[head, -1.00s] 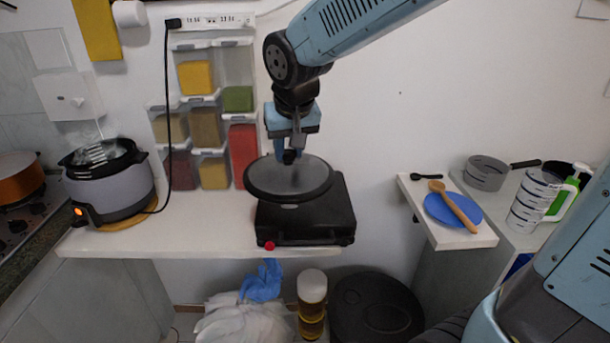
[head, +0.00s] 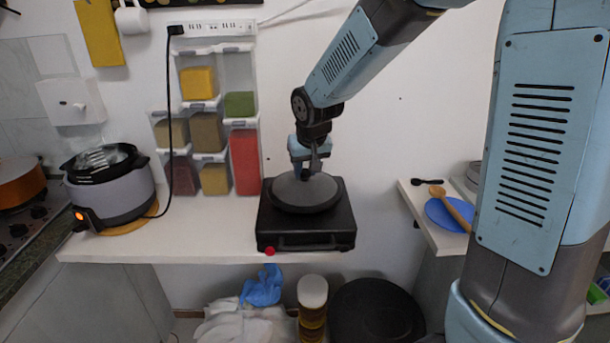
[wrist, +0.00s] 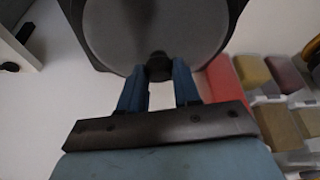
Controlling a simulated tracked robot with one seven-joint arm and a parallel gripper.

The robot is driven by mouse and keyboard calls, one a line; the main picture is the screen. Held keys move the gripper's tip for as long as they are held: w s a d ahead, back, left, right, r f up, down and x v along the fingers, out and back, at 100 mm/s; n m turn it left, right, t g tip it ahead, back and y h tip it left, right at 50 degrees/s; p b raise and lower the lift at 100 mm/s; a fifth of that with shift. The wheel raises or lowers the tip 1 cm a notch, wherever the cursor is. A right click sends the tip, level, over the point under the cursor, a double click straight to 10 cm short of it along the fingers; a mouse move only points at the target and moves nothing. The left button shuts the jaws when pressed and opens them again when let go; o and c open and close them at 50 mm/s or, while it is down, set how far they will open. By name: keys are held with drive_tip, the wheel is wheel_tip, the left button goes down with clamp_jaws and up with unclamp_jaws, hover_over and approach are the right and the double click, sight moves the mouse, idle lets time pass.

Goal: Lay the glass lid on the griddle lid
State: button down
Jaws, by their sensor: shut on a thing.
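The round grey glass lid (head: 304,194) with a dark rim is at the black griddle lid (head: 306,240), over its upper surface. It looks flat and low there; I cannot tell for certain whether it touches. In the wrist view my gripper's blue fingers (wrist: 160,82) close around the knob (wrist: 159,66), and the glass lid (wrist: 150,30) fills the top. Behind it a dark part of the griddle lid (wrist: 236,8) shows.
The griddle stands on a white counter (head: 180,235), with a red knob (head: 270,251) at its front. A cooker (head: 108,185) stands at the left. A side shelf with a blue plate (head: 440,213) is at the right.

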drive_tip(key=shift+s+f, duration=0.1)
drive_tip(key=shift+f, duration=0.9)
drive_tip(key=shift+f, duration=0.1)
drive_tip(key=c, duration=0.8)
unclamp_jaws()
drive_tip(key=v, duration=1.2)
drive_tip(key=shift+s+d+r+m+t+h, duration=0.2)
drive_tip(key=shift+s+d+r+m, duration=0.4)
drive_tip(key=shift+s+d, duration=2.6)
drive_tip(key=shift+s+d+r+m+t+h, duration=0.2)
drive_tip(key=shift+s+d+r, duration=0.7)
drive_tip(key=shift+s+d, duration=2.3)
drive_tip(key=shift+s+d+r+m+t+h, duration=0.1)
drive_tip(key=shift+s+d+r+m+t, duration=0.4)
drive_tip(key=shift+s+d, duration=2.65)
drive_tip(key=shift+s+a+r, duration=0.25)
drive_tip(key=shift+s+a, duration=0.6)
